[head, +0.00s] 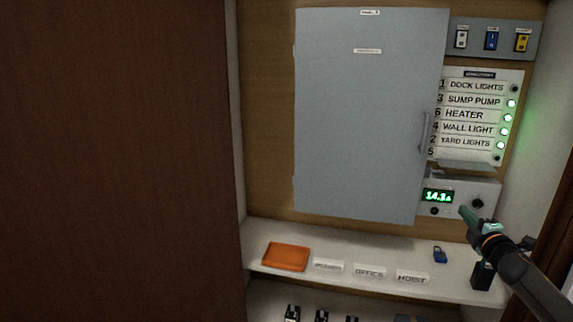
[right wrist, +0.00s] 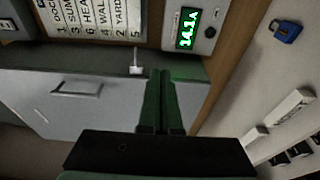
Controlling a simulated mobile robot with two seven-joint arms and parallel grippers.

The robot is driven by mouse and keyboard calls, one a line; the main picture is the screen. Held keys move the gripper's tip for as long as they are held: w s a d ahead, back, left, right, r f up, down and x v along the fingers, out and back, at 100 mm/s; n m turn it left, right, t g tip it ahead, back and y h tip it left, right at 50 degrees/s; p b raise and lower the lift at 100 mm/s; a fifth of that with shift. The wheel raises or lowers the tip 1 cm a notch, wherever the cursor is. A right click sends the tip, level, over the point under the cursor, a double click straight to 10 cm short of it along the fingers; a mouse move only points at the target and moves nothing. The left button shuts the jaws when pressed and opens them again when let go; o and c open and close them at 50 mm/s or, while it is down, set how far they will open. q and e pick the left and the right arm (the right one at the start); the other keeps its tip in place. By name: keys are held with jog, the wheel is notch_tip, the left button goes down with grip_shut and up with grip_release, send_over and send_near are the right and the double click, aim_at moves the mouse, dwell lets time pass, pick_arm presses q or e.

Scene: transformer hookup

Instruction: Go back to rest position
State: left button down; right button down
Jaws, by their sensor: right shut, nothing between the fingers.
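My right gripper (head: 466,213) is at the lower right of the head view, in front of the meter box (head: 485,189) with its green "14.1" readout. Its green fingers are together and empty; they also show in the right wrist view (right wrist: 160,75). There the fingers appear in front of the grey cabinet door (right wrist: 60,105), and I cannot tell whether they touch anything. The door (head: 368,115) is shut in the head view. My left gripper is not in view.
A label panel (head: 470,120) with green lamps and a switch plate (head: 492,40) are above. A brown panel (head: 115,160) fills the left.

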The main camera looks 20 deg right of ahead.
jog(key=s+a+f+m+g+y, duration=0.25)
jog(key=s+a+f, duration=0.25)
jog(key=a+f, duration=0.75)
jog(key=s+a+f+m+g+y, duration=0.2)
jog(key=s+a+f+y, duration=0.15)
jog(key=a+f, duration=0.95)
jog(key=s+a+f+m+g+y+p, duration=0.1)
jog(key=s+a+f+m, duration=0.2)
jog(key=s+a, duration=0.7)
jog(key=s+a+f+m+g+y, duration=0.1)
jog(key=s+a+f+m+g, duration=0.1)
jog(key=s+a, duration=0.8)
jog(key=shift+s+a+f+m+y+p, duration=0.2)
jog(key=shift+a+f+m+y+p, duration=0.15)
jog(key=shift+a+f+m, duration=0.7)
jog(key=shift+a+r, duration=0.1)
jog(key=shift+r, duration=0.05)
